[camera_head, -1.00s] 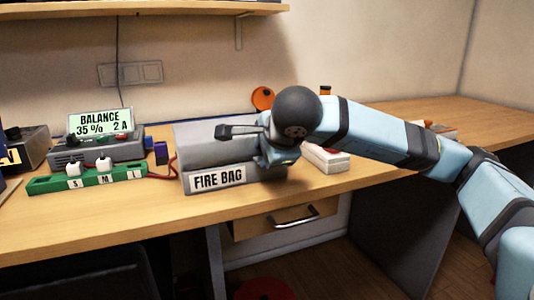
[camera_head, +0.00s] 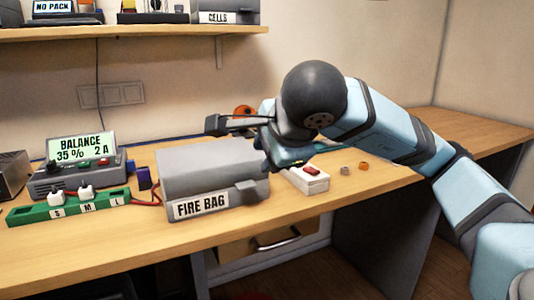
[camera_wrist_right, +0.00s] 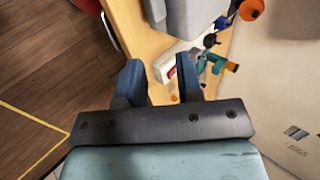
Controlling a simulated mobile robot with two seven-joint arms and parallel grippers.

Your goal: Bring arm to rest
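My right arm comes in from the right, bent over the bench. Its gripper (camera_head: 284,158) is over the bench near the right end of the grey fire bag box (camera_head: 215,165), partly hidden by my own wrist. In the right wrist view the two blue fingers of this gripper (camera_wrist_right: 159,74) are apart with nothing between them. The fire bag (camera_wrist_right: 190,15) is at the top of that view, beyond the fingers. My left arm and left gripper are not in view.
A charger (camera_head: 75,175) reading "BALANCE" and a green balance board (camera_head: 70,206) stand left on the bench. A white box with a red switch (camera_head: 308,180) lies right of the fire bag. The shelf (camera_head: 130,33) is above. The bench's right end (camera_head: 450,128) is clear.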

